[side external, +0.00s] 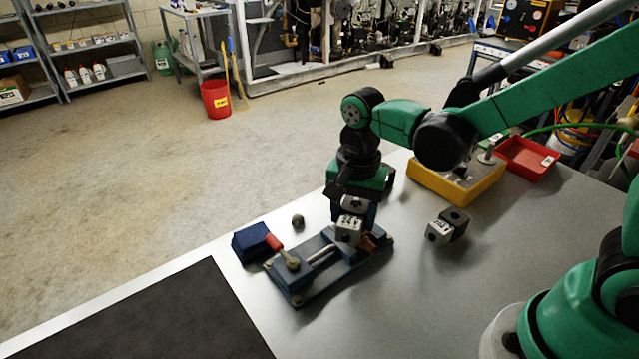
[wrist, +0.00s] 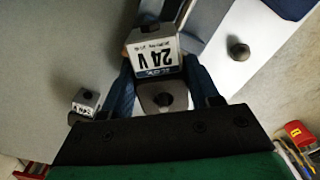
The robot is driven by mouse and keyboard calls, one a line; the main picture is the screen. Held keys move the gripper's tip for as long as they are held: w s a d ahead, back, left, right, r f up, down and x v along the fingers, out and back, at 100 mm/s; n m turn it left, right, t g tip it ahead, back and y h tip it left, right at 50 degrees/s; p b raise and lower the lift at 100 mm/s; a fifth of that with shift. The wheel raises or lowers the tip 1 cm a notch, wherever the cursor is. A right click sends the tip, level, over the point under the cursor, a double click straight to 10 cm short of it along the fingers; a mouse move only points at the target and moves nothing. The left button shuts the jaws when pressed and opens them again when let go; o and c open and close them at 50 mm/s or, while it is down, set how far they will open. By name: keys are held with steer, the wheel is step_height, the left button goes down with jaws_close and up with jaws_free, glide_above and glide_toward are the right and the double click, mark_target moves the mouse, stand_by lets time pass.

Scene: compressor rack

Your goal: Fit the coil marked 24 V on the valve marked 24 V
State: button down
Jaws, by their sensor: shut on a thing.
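The coil marked 24 V (wrist: 155,58) has a pale labelled face and a dark body. It sits between the blue fingers of my gripper (wrist: 160,82), which is shut on it. In the side view the coil (side external: 349,229) hangs below my gripper (side external: 354,207), over the right end of a blue-grey vise-like fixture (side external: 310,273). A brass-coloured part (side external: 369,243) shows beside the coil there. The valve's marking is not readable, and the coil hides what is beneath it. I cannot tell whether the coil touches the valve.
Another coil (side external: 446,227), also in the wrist view (wrist: 86,102), stands on the bench to the right. A small dark knob-like part (side external: 298,221) and a blue block (side external: 251,242) lie by the fixture. A yellow tray (side external: 440,189) and a red tray (side external: 527,159) stand behind.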

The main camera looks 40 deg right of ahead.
jaws_free()
stand_by(0.4)
steer(key=shift+r, duration=3.45)
